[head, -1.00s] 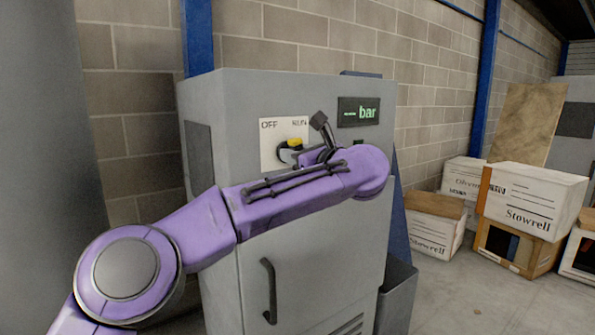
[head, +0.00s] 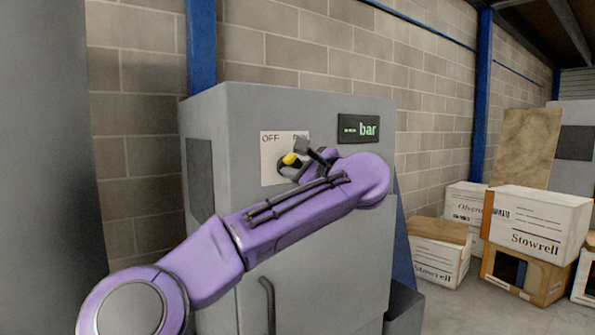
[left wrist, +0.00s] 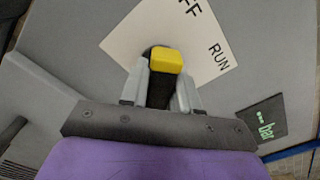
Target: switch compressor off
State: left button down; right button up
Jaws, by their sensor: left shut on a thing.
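The compressor is a tall grey cabinet (head: 235,125) against the block wall. Its white switch plate (head: 268,172) is marked OFF on the left and RUN on the right; it also shows in the left wrist view (left wrist: 125,42). The switch is a black knob with a yellow end (head: 291,159). In the left wrist view the knob (left wrist: 166,60) lies between my two grey fingers. My left gripper (left wrist: 163,90) is shut on it. The purple left arm hides part of the cabinet front in the head view. My right gripper is not in view.
A dark display (head: 358,129) with green "bar" lettering sits right of the plate; its small reading is unclear. A black door handle (head: 268,303) is below. White and brown boxes (head: 537,225) are stacked at the right. Bare floor lies in front of them.

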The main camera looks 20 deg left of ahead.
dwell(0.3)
pick_arm(q)
jog(key=c, duration=0.9)
grip_release()
jog(key=shift+s, duration=0.1)
jog(key=b+v, duration=0.1)
jog(key=v, duration=0.9)
jog(key=shift+s+d, duration=0.2)
jog(key=shift+s, duration=0.05)
